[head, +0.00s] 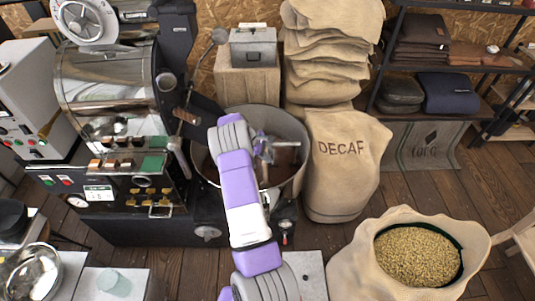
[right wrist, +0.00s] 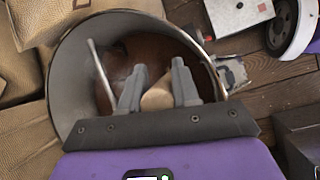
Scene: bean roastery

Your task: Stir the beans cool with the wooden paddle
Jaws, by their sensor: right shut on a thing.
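The round metal cooling bin (head: 299,130) stands in front of the roaster, with brown roasted beans (head: 283,172) inside. My right arm reaches over its near rim, and my right gripper (head: 264,148) is inside the bin's outline. In the right wrist view the bin (right wrist: 66,75) surrounds the gripper (right wrist: 157,88). Its two grey fingers are shut on a tan wooden piece, the wooden paddle (right wrist: 157,98). Only this short part of the paddle shows; the rest is hidden. I cannot tell how deep it reaches into the beans. My left gripper is out of view.
The roaster (head: 110,95) stands left of the bin. A full DECAF sack (head: 345,165) stands close on its right, with stacked sacks (head: 330,50) behind. An open sack of pale beans (head: 365,265) is at front right. A thin metal bar (right wrist: 100,70) stands inside the bin.

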